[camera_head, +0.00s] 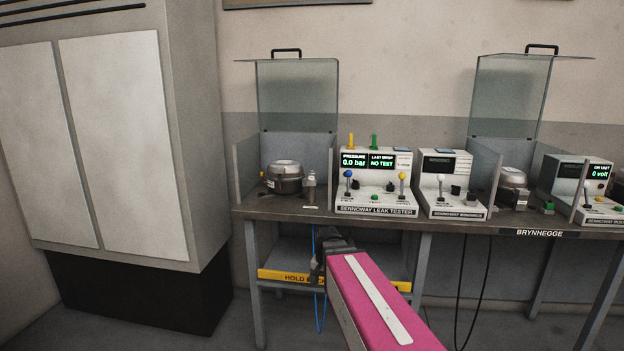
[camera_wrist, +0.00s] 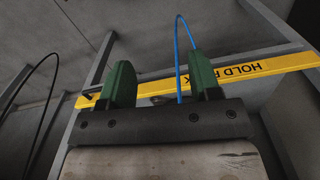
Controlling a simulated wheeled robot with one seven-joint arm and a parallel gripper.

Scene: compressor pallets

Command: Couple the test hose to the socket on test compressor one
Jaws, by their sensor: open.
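A rounded metal compressor (camera_head: 285,178) stands on the bench inside the left glass guard, whose lid is raised. Its socket is too small to make out. A thin blue hose (camera_head: 319,300) hangs below the bench front, beside my gripper (camera_head: 325,248). In the wrist view the blue hose (camera_wrist: 179,58) arches up and comes down close to the right green finger. My gripper (camera_wrist: 161,82) is open there, and its fingers are well apart. I see nothing held between them. The hose's coupling end cannot be made out. My gripper is below the bench top, in front of the lower shelf.
The leak tester (camera_head: 375,198) stands right of the guard, reading 0.0 bar and NO TEST. The bench edge (camera_head: 290,213) is above my gripper. A yellow hold strip (camera_head: 290,276) runs along the lower shelf. A black cable (camera_head: 474,300) hangs to the right.

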